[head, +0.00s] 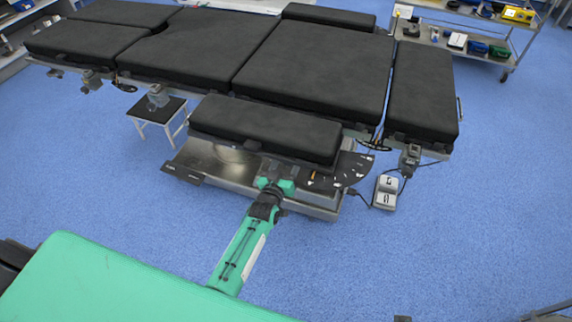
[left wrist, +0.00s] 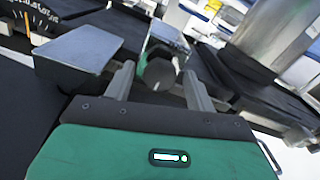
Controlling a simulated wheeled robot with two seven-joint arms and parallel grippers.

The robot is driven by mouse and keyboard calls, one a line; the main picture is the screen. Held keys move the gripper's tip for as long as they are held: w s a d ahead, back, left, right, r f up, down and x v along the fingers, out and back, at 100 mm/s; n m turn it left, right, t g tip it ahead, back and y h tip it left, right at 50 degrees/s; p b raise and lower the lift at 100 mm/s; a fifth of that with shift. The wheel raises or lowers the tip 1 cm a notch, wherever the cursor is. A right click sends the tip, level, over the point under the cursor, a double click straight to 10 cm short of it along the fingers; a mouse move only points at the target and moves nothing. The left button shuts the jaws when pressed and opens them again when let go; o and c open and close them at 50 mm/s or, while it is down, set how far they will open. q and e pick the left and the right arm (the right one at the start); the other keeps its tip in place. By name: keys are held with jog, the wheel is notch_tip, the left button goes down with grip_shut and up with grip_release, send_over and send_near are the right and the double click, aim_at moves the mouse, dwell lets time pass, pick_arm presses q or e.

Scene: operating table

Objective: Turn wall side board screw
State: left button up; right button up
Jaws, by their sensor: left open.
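The black padded side board (head: 265,130) juts out from the near edge of the operating table. My left gripper (head: 276,184) is at its near lower edge, and its fingertips are hidden there in the head view. In the left wrist view, the two grey fingers of my left gripper (left wrist: 158,72) are apart. A dark, round-ended screw knob (left wrist: 161,74) with green beside it shows between them. I cannot tell whether either finger touches it. My right gripper is in neither view.
The operating table (head: 310,65) has several black pads. A dark dial-like plate (head: 345,172) lies beside my gripper. A grey pedal (head: 385,192) and a small step stool (head: 158,112) stand on the blue floor. An instrument cart (head: 478,45) is at the back right.

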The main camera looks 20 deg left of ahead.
pick_arm(q)
jog(key=s, duration=1.3)
jog(key=shift+s+a+p, duration=0.2)
jog(key=shift+s+p, duration=0.2)
jog(key=shift+p, duration=0.05)
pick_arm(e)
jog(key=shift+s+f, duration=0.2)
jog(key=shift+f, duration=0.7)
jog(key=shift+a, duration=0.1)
